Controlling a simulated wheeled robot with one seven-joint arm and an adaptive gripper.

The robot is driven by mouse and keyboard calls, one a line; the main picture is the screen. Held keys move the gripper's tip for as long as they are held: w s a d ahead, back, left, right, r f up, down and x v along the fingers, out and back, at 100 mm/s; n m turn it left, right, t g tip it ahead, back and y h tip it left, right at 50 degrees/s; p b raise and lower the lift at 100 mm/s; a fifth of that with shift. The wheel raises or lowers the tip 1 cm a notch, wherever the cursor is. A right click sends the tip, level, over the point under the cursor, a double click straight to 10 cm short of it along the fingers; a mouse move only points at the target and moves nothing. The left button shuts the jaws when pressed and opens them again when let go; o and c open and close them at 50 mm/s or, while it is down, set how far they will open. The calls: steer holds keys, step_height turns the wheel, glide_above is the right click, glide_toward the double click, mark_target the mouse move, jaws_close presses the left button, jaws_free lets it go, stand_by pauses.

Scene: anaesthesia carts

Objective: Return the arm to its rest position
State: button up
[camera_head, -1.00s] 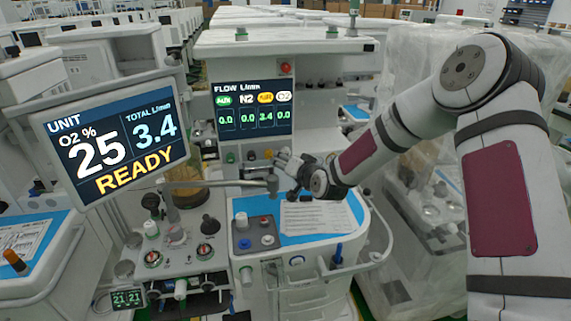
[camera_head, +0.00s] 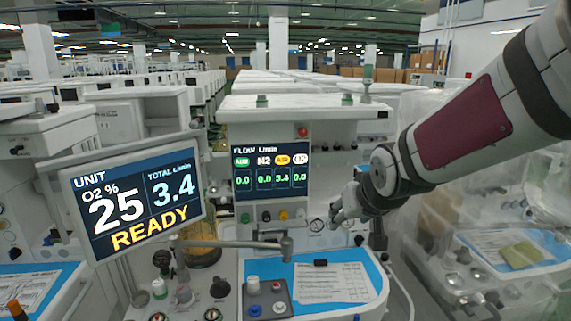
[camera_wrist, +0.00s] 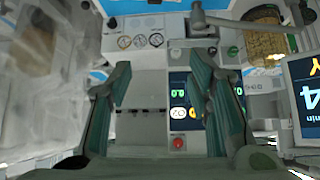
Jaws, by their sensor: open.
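My gripper (camera_head: 338,210) is in front of the anaesthesia cart, just right of the flow screen (camera_head: 270,170) and above the blue worktop (camera_head: 374,274). The arm reaches in from the upper right. In the wrist view my gripper (camera_wrist: 160,95) shows two green-padded fingers spread apart with nothing between them. The cart's grey panel with round gauges and part of the flow screen (camera_wrist: 187,100) lie beyond the fingers. The head view is too small to show the fingertips clearly.
The unit screen (camera_head: 130,200) reads 25, 3.4 and READY at the left. A grey jointed bar (camera_head: 235,244) stands out over the worktop. A white sheet (camera_head: 331,283) lies on the worktop. A plastic-covered cart (camera_head: 480,240) is at the right.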

steer(key=s+d+r+g, duration=0.1)
steer(key=s+d+r, duration=0.1)
steer(key=s, duration=1.1)
steer(key=s+d+r+g, duration=0.2)
steer(key=s+d, duration=0.1)
steer(key=s, duration=1)
steer(key=shift+s+d+m+h, duration=0.2)
steer(key=shift+s+m+h, duration=0.1)
steer(key=shift+m+h, duration=0.1)
steer(key=shift+r, duration=0.1)
